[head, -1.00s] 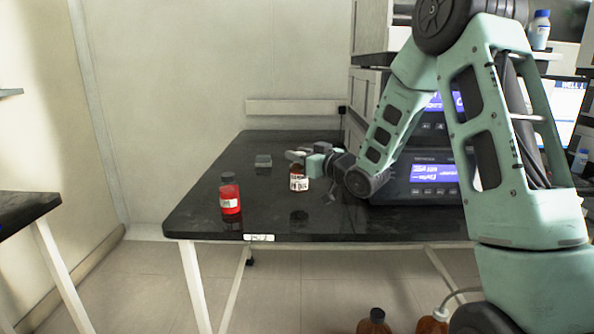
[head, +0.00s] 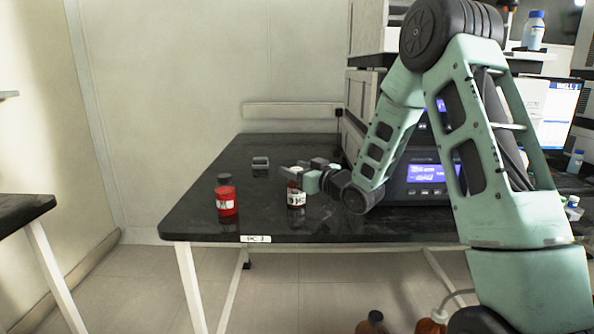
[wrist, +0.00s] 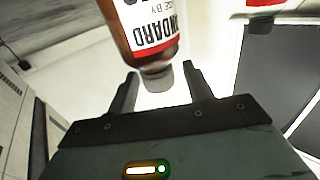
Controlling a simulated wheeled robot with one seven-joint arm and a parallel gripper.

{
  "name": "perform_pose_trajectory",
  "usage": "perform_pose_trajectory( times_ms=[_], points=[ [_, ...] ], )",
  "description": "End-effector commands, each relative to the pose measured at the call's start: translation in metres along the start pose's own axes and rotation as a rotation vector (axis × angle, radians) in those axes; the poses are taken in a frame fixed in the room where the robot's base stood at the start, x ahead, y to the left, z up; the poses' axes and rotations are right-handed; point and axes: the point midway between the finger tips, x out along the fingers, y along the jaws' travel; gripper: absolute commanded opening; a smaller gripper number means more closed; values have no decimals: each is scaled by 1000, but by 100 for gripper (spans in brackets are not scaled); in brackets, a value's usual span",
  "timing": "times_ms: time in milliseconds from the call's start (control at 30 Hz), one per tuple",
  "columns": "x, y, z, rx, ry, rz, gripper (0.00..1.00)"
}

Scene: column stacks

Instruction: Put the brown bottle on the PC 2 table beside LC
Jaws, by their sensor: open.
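The brown bottle (head: 296,198), with a white label, stands upright on the black PC 2 table (head: 200,226), left of the LC, which I take to be the stacked instrument with blue screens (head: 426,173). My gripper (head: 293,173) is at the bottle's top, coming in from the right. In the wrist view the bottle (wrist: 152,38) appears upside down, its cap between the open fingers (wrist: 160,80). Gaps show on both sides of the cap.
A red bottle with a dark cap (head: 226,198) stands to the left, near the front edge. A small grey block (head: 260,163) lies further back. The table between them is clear. Brown bottles (head: 373,322) show low in front of the table.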

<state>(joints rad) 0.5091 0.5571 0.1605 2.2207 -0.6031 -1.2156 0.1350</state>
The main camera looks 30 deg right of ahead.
Motion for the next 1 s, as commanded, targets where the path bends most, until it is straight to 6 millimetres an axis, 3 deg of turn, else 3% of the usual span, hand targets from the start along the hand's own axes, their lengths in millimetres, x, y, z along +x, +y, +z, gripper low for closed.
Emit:
perform_pose_trajectory(
  times_ms=[167, 500, 700, 1000],
  points=[
    [-11, 1, -2, -1, 0, 1, 51],
    [-80, 1, -1, -1, -1, 4, 51],
    [-109, 1, -1, -1, -1, 3, 51],
    [-120, 0, -1, 0, 0, -1, 51]
  ],
)
